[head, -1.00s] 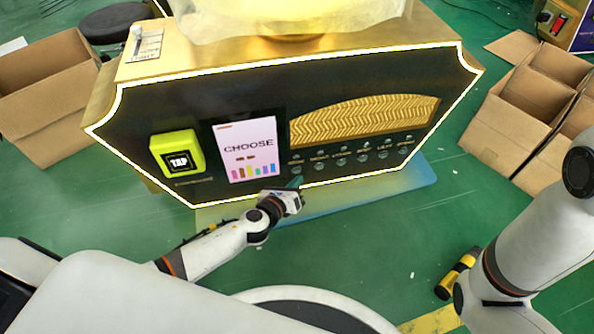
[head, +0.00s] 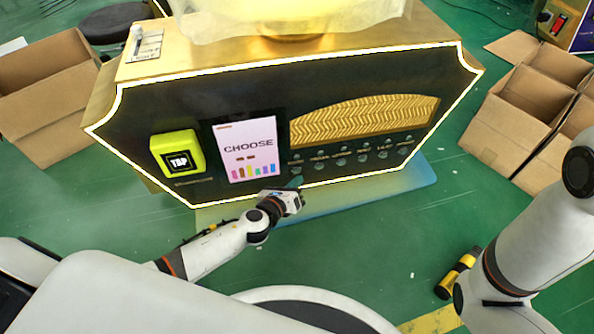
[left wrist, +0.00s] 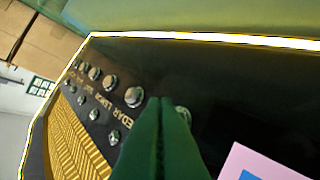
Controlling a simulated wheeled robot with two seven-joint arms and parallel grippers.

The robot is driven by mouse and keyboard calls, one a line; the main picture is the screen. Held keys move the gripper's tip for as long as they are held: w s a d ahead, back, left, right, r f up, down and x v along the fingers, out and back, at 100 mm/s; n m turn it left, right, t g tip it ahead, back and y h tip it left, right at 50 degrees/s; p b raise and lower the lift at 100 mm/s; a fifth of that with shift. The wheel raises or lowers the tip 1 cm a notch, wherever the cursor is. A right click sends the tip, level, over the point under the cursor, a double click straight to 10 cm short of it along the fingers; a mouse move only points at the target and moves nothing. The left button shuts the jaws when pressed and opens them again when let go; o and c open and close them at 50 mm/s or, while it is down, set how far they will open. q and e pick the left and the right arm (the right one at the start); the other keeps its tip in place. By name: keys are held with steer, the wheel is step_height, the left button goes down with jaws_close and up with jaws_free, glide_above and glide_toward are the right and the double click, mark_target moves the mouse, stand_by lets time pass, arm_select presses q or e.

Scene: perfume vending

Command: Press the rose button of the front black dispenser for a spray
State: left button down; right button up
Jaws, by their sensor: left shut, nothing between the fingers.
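The black dispenser (head: 245,102) has a gold top and a lit edge. Its front has a row of round buttons under a gold patterned panel; the labels are too small to read in the head view. My left gripper (head: 297,182) is shut and empty, just below the leftmost button (head: 297,169). In the left wrist view, the green fingertips (left wrist: 163,101) partly cover the nearest button (left wrist: 184,114) and hide its label. I cannot tell whether the fingertips touch the panel. My right gripper is out of view.
A screen reading "CHOOSE" (head: 248,148) and a yellow-green card reader (head: 177,154) are left of the buttons. Open cardboard boxes stand at left (head: 45,95) and right (head: 520,115). A yellow and black object (head: 458,272) is near my right arm. Green floor lies in front.

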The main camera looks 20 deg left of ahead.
arm_select(q)
steer(key=shift+w, duration=0.1)
steer(key=shift+w+a, duration=0.2)
steer(key=shift+w, duration=0.05)
steer(key=shift+w+a, duration=0.25)
steer(key=shift+w, duration=0.15)
stand_by(0.7)
steer(key=shift+s, duration=0.1)
steer(key=shift+s+d, duration=0.45)
steer(key=shift+s, duration=0.2)
steer(key=s+d, duration=0.1)
steer(key=s, duration=0.2)
steer(key=s+d, duration=0.1)
steer(key=shift+s+d+p, duration=0.15)
steer(key=shift+d+p, duration=0.2)
stand_by(0.9)
